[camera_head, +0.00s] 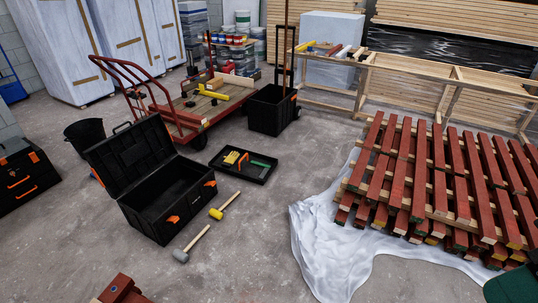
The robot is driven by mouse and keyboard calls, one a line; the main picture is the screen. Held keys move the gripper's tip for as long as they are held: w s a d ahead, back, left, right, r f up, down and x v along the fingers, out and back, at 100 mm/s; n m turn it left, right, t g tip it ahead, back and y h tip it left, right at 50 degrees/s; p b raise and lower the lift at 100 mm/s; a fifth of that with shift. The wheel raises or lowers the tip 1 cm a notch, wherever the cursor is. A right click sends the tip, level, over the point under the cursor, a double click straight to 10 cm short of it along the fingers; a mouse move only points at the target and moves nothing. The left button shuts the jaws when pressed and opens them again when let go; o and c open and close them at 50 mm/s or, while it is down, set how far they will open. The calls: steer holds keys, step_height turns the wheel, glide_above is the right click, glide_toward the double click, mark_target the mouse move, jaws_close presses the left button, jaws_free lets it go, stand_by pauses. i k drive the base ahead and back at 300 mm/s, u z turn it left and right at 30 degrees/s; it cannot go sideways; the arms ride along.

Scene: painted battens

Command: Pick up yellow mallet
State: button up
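The yellow mallet (217,212) lies on the concrete floor just right of the open black toolbox (148,218). Its yellow head is toward the lower left, and its pale wooden handle points up and right. A second mallet with a grey head (181,256) lies on the floor below and left of it, its wooden handle also pointing up and right. The two mallets lie apart. My gripper does not show in this view.
A black tray (247,167) with yellow and green items lies above the yellow mallet. A red-railed cart (193,128) and black bin (272,112) stand behind. Red battens (440,180) and a white sheet (335,240) fill the right. Floor below the mallets is mostly clear.

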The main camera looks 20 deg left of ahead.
mark_target(215, 213)
steer(key=u, duration=0.05)
steer(key=i, duration=1.9)
steer(key=u, duration=0.7)
steer(key=i, duration=0.9)
steer(key=u, duration=1.75)
steer(key=i, duration=1.1)
steer(key=u, duration=0.75)
